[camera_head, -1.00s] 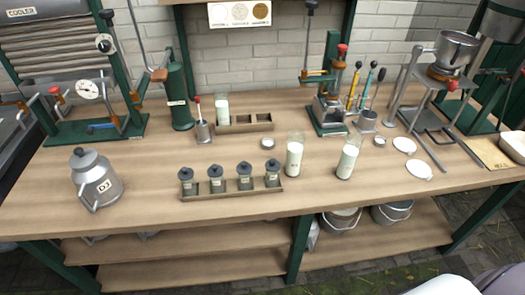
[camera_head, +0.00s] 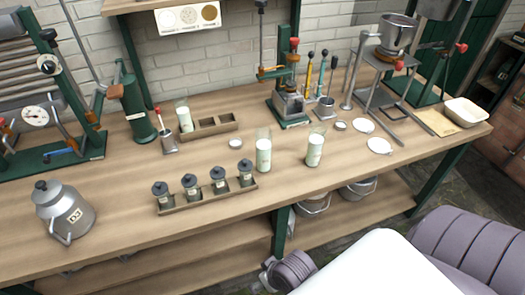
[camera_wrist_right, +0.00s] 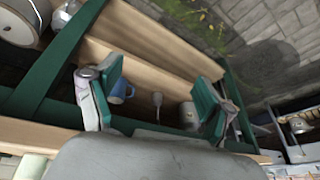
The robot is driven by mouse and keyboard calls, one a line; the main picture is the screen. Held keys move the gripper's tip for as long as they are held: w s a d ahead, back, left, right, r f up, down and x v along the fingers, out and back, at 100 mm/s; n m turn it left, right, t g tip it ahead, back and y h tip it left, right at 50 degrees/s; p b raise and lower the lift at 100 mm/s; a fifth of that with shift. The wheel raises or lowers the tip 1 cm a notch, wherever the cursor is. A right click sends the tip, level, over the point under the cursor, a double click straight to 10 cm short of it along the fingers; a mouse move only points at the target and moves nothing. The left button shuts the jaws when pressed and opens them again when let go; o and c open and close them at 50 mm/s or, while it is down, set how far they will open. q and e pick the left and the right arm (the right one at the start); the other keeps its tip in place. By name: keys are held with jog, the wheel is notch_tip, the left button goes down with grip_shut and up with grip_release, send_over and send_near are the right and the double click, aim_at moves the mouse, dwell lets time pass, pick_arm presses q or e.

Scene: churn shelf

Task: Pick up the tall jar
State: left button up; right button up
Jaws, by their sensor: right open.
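Two clear glass jars of pale milk stand upright near the middle of the bench in the head view: a left jar (camera_head: 263,152) and a right jar (camera_head: 316,146). Both look tall, and I cannot tell which is the tall jar. A third glass of milk (camera_head: 184,115) stands in a wooden rack at the back. My right gripper (camera_wrist_right: 158,88) is open and empty in the wrist view, its green-padded fingers facing the shelves below the bench. In the head view my right arm comes in low in front of the bench, apart from the jars. My left gripper is not in view.
Small dark-lidded jars sit in a front rack (camera_head: 205,198), left of the milk jars. A metal can (camera_head: 65,212) stands at the left, white discs (camera_head: 379,146) at the right. A blue mug (camera_wrist_right: 121,91) shows in the wrist view. The bench front is mostly bare.

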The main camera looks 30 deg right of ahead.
aim_at(263, 138)
jog(key=w+a+r+m+t+y, duration=0.25)
jog(key=w+r+m+t, duration=0.55)
jog(key=r, duration=0.5)
jog(key=w+a+r+m+t+y, duration=0.25)
jog(key=w+r+m+t, duration=0.25)
jog(key=w+r+m, duration=0.65)
jog(key=w+d+f+m+g+h, duration=0.1)
jog(key=w+d+m+h, duration=0.1)
jog(key=d+m+h, duration=0.4)
jog(key=w+d+m+g+h+p, duration=0.1)
jog(key=w+d+m+h, duration=0.1)
jog(key=d+m+h, duration=0.4)
jog(key=w+d+f+m+g+h, duration=0.1)
jog(key=d+m+h, duration=0.5)
jog(key=m, duration=0.7)
jog(key=shift+w+d+f+m, duration=0.2)
jog(key=shift+w+d, duration=0.2)
jog(key=shift+d, duration=0.25)
jog(key=shift+w+d+f+m, duration=0.15)
jog(key=shift+w+d, duration=0.25)
jog(key=shift+d, duration=0.25)
jog(key=x, duration=0.5)
jog(key=shift+w+d+f, duration=0.1)
jog(key=shift+d+f, duration=0.05)
jog(key=shift+d, duration=0.3)
jog(key=shift+a, duration=0.1)
jog(key=shift+c, duration=1)
grip_shut()
